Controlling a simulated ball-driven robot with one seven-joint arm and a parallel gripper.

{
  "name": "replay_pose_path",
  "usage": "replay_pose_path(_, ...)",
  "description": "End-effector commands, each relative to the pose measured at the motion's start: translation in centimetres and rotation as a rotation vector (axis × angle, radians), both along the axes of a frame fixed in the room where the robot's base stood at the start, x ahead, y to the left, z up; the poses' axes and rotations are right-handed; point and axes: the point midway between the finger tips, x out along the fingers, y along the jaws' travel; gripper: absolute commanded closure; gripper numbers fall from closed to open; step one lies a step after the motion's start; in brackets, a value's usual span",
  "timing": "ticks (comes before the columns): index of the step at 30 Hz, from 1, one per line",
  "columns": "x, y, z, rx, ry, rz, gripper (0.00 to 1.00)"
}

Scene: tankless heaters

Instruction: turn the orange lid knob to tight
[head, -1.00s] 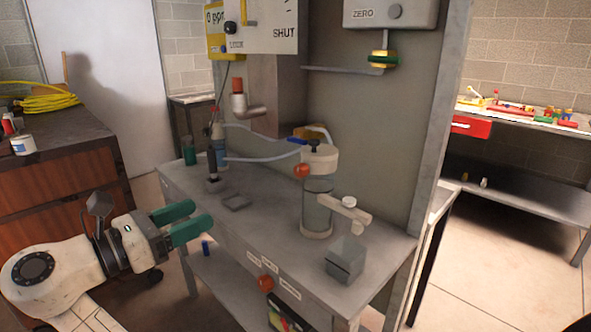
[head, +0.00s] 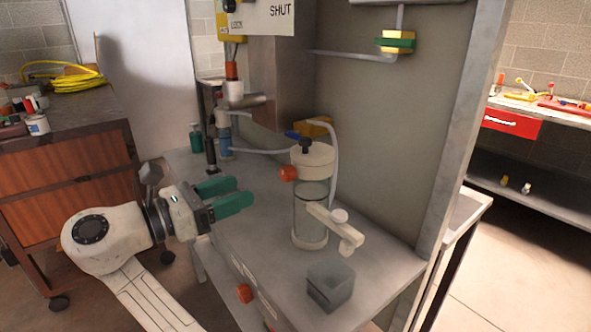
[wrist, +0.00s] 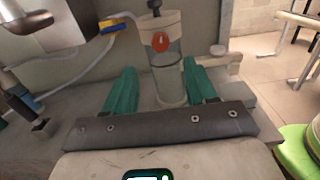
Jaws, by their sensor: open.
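The orange lid knob (head: 289,173) sticks out from the side of the pale lid (head: 312,154) on a clear upright canister (head: 310,208). The canister stands on the grey bench. In the wrist view the knob (wrist: 160,41) faces me, above and between my fingertips. My gripper (head: 243,191) has two green fingers, open and empty. It is to the left of the canister and a little lower than the knob, apart from both. In the wrist view the canister (wrist: 169,80) shows between the fingers of my gripper (wrist: 158,68).
A pale side arm (head: 335,228) juts from the canister's right, above a grey block-shaped container (head: 330,286). A hose (head: 265,150) runs left from the lid area. Another orange knob (head: 244,294) is on the bench front. The bench top (head: 255,240) left of the canister is clear.

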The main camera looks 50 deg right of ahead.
Motion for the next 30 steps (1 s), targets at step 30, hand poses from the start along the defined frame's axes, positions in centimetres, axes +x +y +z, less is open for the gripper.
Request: replay_pose_path(30,-3.0,-10.4,0.0,0.0,0.001,-0.001,0.44)
